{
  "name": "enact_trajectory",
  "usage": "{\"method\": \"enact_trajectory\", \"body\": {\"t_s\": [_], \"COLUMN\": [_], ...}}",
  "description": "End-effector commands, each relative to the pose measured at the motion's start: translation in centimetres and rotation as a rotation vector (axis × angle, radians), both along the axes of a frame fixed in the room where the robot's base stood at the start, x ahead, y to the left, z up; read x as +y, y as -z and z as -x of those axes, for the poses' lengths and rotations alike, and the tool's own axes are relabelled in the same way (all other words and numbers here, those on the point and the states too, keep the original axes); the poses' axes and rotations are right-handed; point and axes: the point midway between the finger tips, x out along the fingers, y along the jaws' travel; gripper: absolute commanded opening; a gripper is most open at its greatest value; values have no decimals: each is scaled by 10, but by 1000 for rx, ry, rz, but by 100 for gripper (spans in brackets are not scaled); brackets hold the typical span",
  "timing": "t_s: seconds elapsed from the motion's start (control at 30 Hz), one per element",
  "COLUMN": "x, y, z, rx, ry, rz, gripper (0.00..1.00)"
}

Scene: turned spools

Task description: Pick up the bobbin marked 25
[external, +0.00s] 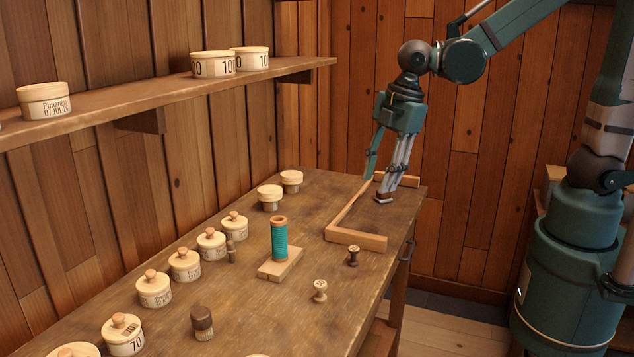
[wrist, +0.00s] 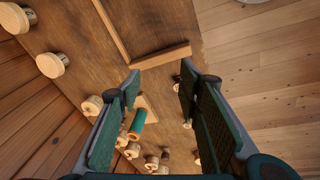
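Two small bobbins stand on the bench in the external view, a dark brown one (external: 353,257) and a pale one (external: 319,290). A mark shows on the pale one's top, but I cannot read 25 on either. In the wrist view the pale one (wrist: 187,124) lies between the fingers, and a small bobbin (wrist: 177,79) is partly hidden by the right finger. My gripper (external: 377,187) is open and empty, pointing down at the far end of the bench by the wooden frame. Its spread fingers (wrist: 160,84) also show in the wrist view.
A wooden corner frame (external: 357,241) edges the bench's far right. A tall teal spool (external: 279,241) stands on a wooden block (external: 281,264). Several lidded pots (external: 186,265) line the wall side, with a dark brush (external: 202,322) nearer. A shelf (external: 150,100) holds more tubs.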

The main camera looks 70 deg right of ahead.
Motion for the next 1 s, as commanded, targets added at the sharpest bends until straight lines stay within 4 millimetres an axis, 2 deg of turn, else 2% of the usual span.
{"method": "enact_trajectory", "body": {"t_s": [0.43,0.8,1.0], "x": [53,94,107], "y": [34,69,84], "z": [-19,-24,-24], "rx": [87,157,184], "ry": [-315,-571,-663], "rz": [73,120,134], "gripper": [35,35,35]}}
